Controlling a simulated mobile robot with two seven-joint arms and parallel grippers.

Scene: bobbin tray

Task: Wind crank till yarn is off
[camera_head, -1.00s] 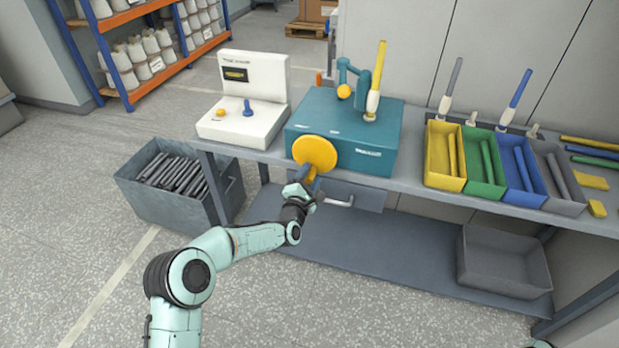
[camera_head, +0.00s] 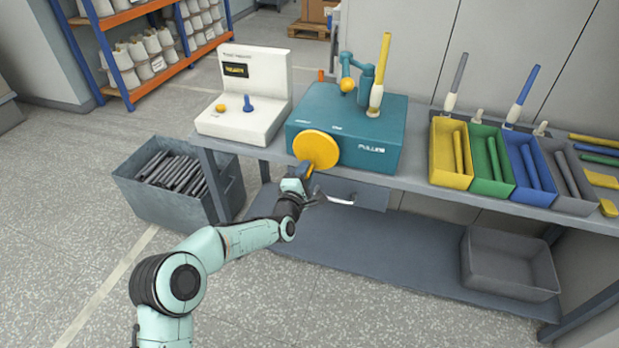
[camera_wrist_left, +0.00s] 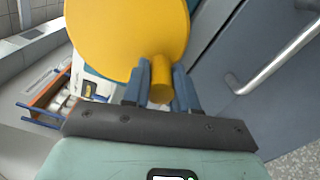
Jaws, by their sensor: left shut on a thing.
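The crank is a round yellow disc (camera_head: 316,149) on the front of a teal winder box (camera_head: 370,152); it also fills the top of the left wrist view (camera_wrist_left: 125,35). A short yellow crank handle (camera_wrist_left: 161,80) sticks out from the disc's lower part. My left gripper (camera_head: 304,180) is shut on this handle, with one blue finger on each side in the left wrist view. A yellow rod-like bobbin (camera_head: 382,70) stands tilted in a white holder on the box; whether yarn is on it I cannot tell. My right gripper is out of view.
A white panel box (camera_head: 243,118) with a small display stands left of the winder. Yellow, green, blue and grey trays (camera_head: 449,180) line the bench at right. A drawer with a pale handle (camera_head: 341,201) is below. A grey bin (camera_head: 140,192) of dark rods stands at left.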

